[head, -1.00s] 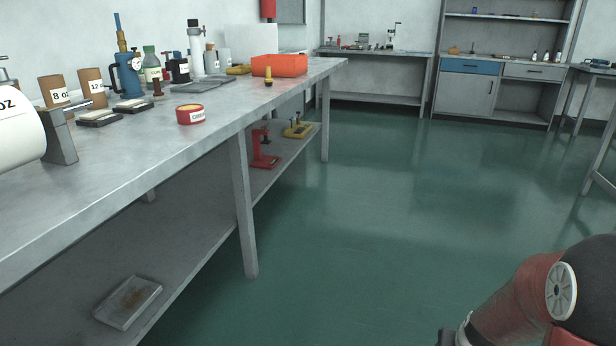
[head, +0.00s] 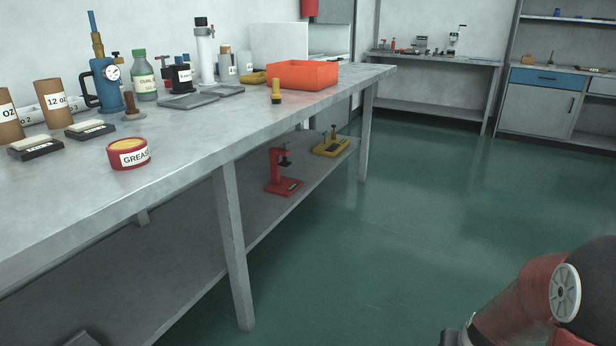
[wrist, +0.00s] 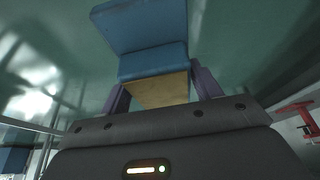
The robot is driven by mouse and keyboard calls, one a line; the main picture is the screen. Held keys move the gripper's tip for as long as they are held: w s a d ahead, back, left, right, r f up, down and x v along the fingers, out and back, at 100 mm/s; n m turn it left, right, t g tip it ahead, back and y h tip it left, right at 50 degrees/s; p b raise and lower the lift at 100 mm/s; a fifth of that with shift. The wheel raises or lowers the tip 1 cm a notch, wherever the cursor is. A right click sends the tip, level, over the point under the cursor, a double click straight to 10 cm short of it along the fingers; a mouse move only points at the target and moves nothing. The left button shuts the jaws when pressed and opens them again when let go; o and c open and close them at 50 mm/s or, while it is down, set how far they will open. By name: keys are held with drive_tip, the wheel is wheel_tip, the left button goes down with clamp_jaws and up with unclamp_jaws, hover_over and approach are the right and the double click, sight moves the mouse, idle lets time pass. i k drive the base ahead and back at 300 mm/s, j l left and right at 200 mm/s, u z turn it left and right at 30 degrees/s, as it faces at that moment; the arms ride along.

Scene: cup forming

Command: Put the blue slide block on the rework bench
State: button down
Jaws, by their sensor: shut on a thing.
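The blue slide block (wrist: 152,62) is in my gripper (wrist: 163,92) in the wrist view, a stepped blue piece with a tan face toward the palm. The two dark fingers are shut on it, one on each side, and it is held clear above the green floor. The gripper and block are outside the head view, where only part of my arm shows at the lower right. A long grey bench (head: 190,150) runs along the left and another bench (head: 480,62) stands at the back wall. No readable label shows which is the rework bench.
The long bench holds a grease tin (head: 128,154), a blue pump (head: 104,84), bottles and an orange bin (head: 302,75). A red press (head: 284,172) and a yellow tool (head: 331,146) are on its lower shelf. The green floor (head: 400,220) to the right is open.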

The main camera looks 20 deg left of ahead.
sight(209, 123)
drive_tip(key=i+l+u, duration=0.15)
drive_tip(key=i+u, duration=0.2)
drive_tip(key=i+l+u, duration=0.7)
drive_tip(key=i, duration=0.05)
